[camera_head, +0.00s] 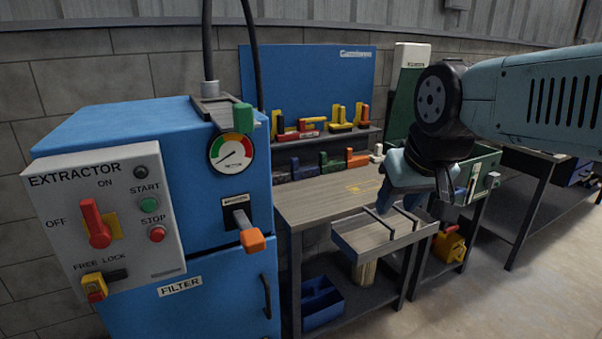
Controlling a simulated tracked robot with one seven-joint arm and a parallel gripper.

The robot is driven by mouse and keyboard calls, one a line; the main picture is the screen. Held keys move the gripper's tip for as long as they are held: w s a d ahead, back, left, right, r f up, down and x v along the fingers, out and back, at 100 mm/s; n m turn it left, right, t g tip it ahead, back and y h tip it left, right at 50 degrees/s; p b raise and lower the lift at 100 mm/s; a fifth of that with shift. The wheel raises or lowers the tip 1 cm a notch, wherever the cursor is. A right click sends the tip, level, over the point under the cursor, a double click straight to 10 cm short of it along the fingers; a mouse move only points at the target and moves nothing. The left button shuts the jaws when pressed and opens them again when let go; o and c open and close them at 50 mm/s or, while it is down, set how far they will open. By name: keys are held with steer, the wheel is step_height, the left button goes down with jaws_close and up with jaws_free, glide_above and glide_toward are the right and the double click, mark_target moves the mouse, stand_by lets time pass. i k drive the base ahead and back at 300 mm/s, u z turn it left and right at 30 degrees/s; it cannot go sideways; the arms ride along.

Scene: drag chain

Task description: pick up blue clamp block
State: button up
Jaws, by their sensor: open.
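Small blocks stand in a row on the lower shelf behind the workbench. A dark blue one (305,172) in that row looks like the blue clamp block; it is small, and I cannot be sure of its exact shape. A darker block (281,175) is to its left and a green block (331,163) to its right. My gripper (392,208) points down above the right part of the bench, by the grey tray. It is open and apart from the blocks, well to the right of the blue one. I see nothing held between its fingers.
The workbench (318,205) is mostly clear, with a grey tray (375,248) at its front right. Yellow and red blocks (298,134) stand on the upper shelf. An orange block (356,158) ends the lower row. The blue extractor cabinet (225,285) stands close on the left.

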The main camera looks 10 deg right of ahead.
mark_target(298, 173)
steer(key=i, duration=0.9)
steer(key=u, duration=0.05)
